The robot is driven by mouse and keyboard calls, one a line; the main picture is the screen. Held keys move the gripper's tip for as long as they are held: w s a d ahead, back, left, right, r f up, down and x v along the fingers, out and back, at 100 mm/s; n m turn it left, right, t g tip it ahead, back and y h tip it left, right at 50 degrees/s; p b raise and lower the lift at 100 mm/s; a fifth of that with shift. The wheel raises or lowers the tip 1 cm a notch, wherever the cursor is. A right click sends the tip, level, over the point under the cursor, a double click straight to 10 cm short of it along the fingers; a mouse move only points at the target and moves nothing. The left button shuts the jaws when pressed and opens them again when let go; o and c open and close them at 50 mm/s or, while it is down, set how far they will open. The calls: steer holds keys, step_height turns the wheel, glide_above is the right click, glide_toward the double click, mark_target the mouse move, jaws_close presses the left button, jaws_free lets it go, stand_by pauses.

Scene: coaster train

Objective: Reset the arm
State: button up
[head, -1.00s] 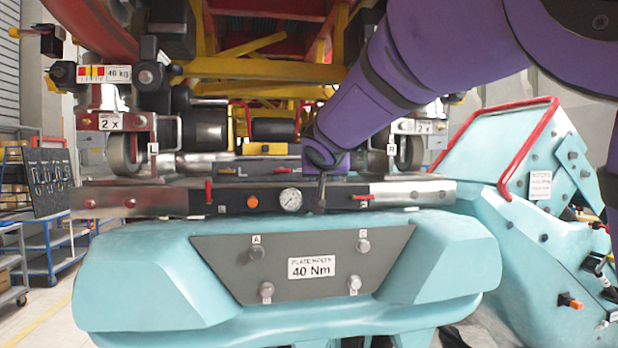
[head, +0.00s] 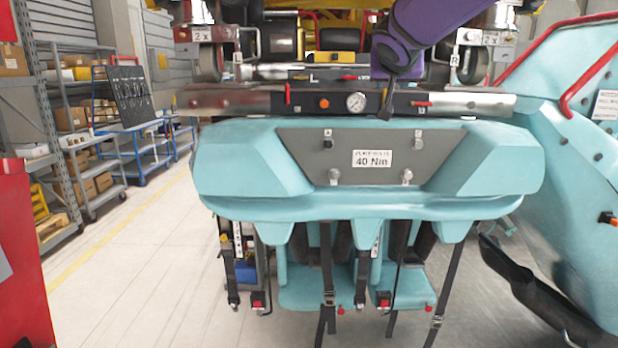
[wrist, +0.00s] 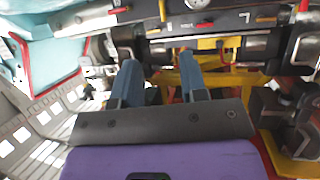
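My purple arm (head: 418,28) reaches in from the top of the head view, in front of the coaster train's underside. My gripper (head: 386,102) shows small and dark just right of the pressure gauge (head: 357,102) on the dark front bar (head: 330,103); I cannot tell whether it touches the bar. In the wrist view my gripper (wrist: 159,64) has two blue-grey fingers set well apart, with nothing visible held between them. The gauge and bar (wrist: 225,20) show beyond the fingertips.
A teal seat unit (head: 365,207) with hanging straps is below the bar. A teal body with a red rail (head: 580,60) stands close at right. Shelves (head: 85,140) and a blue cart (head: 140,155) are at left, a red object (head: 22,265) nearer. Open floor (head: 140,270) lies between.

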steer(key=s+d+f+m+g+y, duration=0.1)
steer(key=s+d+f+g, duration=0.2)
steer(key=s+d+f, duration=0.35)
steer(key=s+d+f+g+y, duration=0.1)
steer(key=s+d+f+g, duration=0.2)
steer(key=d+f, duration=0.6)
steer(key=s+a+f+n+g, duration=0.1)
steer(key=s+a+n+g, duration=0.1)
steer(key=s, duration=2.7)
steer(key=shift+s+a+n+y, duration=0.4)
steer(key=shift+a+n, duration=0.1)
steer(key=shift+n, duration=0.1)
steer(key=shift+f, duration=0.1)
